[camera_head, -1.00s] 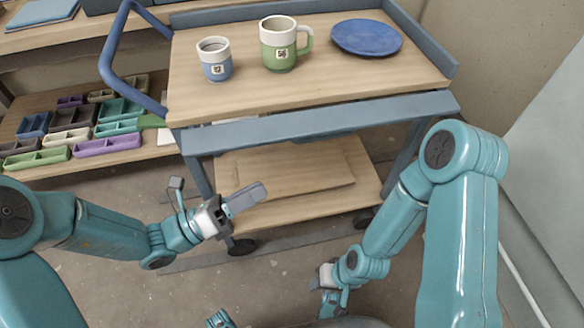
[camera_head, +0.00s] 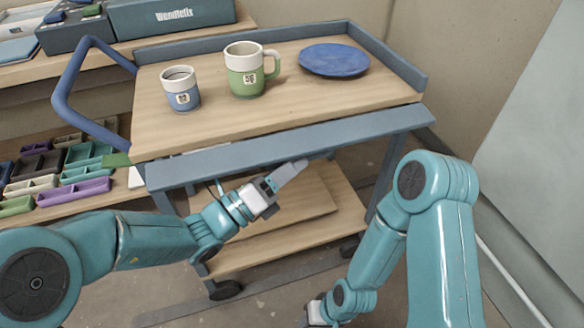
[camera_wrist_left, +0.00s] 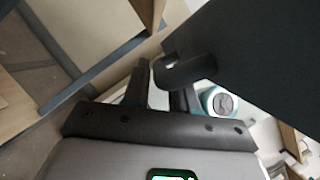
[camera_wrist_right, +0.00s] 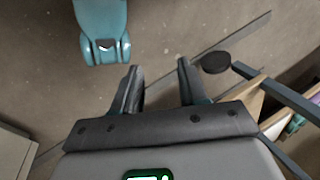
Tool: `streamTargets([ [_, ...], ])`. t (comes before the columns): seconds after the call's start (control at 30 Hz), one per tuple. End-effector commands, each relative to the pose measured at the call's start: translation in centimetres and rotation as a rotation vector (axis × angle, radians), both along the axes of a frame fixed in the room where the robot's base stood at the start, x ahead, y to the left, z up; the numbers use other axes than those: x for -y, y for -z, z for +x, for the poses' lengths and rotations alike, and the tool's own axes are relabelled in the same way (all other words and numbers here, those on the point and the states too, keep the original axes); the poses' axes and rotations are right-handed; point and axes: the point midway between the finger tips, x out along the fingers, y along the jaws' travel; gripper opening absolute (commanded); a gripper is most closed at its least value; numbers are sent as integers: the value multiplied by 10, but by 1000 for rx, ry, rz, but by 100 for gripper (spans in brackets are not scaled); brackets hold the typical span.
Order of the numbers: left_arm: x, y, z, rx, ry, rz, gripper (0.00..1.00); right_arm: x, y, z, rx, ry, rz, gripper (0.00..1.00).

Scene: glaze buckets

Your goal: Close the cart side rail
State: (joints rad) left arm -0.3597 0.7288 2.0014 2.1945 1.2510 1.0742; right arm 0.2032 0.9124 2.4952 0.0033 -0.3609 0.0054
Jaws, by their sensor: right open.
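The cart (camera_head: 275,90) has a wooden top and blue-grey metal edges. Its near side rail (camera_head: 290,143) is a long blue-grey panel, hanging outward below the top's near edge. My left gripper (camera_head: 285,178) is just below the rail, in front of the lower shelf. In the left wrist view the dark panel (camera_wrist_left: 260,60) fills the upper right. A rounded dark tab (camera_wrist_left: 185,70) sits by the left fingertips; contact is unclear. A gap shows between those fingers. My right gripper (camera_wrist_right: 160,78) is open and empty above the floor, low in the head view.
A blue cup (camera_head: 182,95), a green mug (camera_head: 243,78) and a blue plate (camera_head: 334,60) stand on the cart top. A looped handle (camera_head: 68,95) projects at the left. Shelves with coloured trays (camera_head: 75,190) stand at left. Floor is clear near my right gripper.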

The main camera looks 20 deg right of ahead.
Motion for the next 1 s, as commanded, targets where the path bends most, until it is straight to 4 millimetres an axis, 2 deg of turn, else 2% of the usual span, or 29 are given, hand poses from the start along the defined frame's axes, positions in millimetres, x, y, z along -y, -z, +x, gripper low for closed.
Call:
streamTargets([
  [0.33, 4, -2, 2, 1, -1, 0, 27, 0, 1, 1, 5, 0, -1, 43],
  [0.37, 4, -2, 2, 1, -1, 0, 21, 0, 1, 1, 5, 0, -1, 43],
  [0.4, 4, -2, 2, 1, -1, 0, 8, 0, 1, 1, 5, 0, -1, 43],
  [0.43, 4, -2, 2, 1, -1, 0, 0, 0, 1, 1, 5, 0, -1, 43],
  [0.63, 4, -3, 2, -4, -1, 0, 0, 0, -1, 1, 2, 0, -1, 43],
  [0.77, 4, -6, 1, -27, -1, 0, 0, -1, -10, -3, -10, -2, 2, 43],
  [1.0, 4, -18, -4, -152, -1, -2, 0, -7, -47, -10, -23, -28, 7, 43],
])
